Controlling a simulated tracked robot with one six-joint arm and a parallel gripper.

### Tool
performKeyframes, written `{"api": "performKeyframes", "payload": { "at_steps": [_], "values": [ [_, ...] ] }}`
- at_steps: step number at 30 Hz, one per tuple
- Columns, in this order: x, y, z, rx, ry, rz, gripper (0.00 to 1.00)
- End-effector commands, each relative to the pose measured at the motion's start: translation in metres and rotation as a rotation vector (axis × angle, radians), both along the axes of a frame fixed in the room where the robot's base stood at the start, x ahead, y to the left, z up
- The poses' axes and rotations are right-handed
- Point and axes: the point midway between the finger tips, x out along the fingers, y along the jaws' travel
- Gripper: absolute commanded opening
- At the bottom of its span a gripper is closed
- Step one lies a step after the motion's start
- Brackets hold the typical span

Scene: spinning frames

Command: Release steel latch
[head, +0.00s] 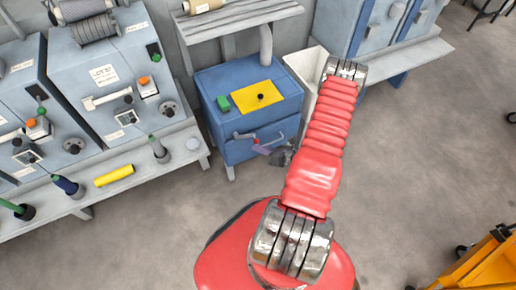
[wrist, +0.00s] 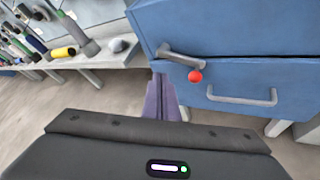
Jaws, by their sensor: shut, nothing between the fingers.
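The steel latch (wrist: 180,58) is a grey lever with a red ball knob (wrist: 195,76), on the front of the blue cabinet (wrist: 230,45). It lies nearly level, sloping slightly down to the right. In the head view the latch (head: 243,135) shows small on the cabinet front. My gripper (wrist: 160,80) has purple fingers, shut and empty, pointing at the cabinet below and left of the red knob. The fingers look apart from the knob; whether they touch the cabinet front I cannot tell. In the head view my gripper (head: 262,149) is small near the cabinet front.
A steel pull handle (wrist: 242,97) sits on the drawer below the latch. A bench with bobbins and a yellow tube (head: 114,175) stands left.

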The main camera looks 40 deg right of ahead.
Motion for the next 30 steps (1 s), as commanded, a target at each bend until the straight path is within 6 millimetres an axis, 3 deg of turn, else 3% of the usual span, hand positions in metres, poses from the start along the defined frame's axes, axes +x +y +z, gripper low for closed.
{"api": "performKeyframes", "payload": {
  "at_steps": [3, 9, 22, 30],
  "values": [
    [-0.022, -0.006, -0.035, 0.064, 0.027, -0.117, 0.00],
    [-0.044, -0.010, -0.068, 0.124, 0.052, -0.237, 0.00],
    [-0.047, -0.012, -0.073, 0.131, 0.057, -0.257, 0.00],
    [-0.035, -0.011, -0.078, 0.130, 0.057, -0.253, 0.00]
  ]
}}
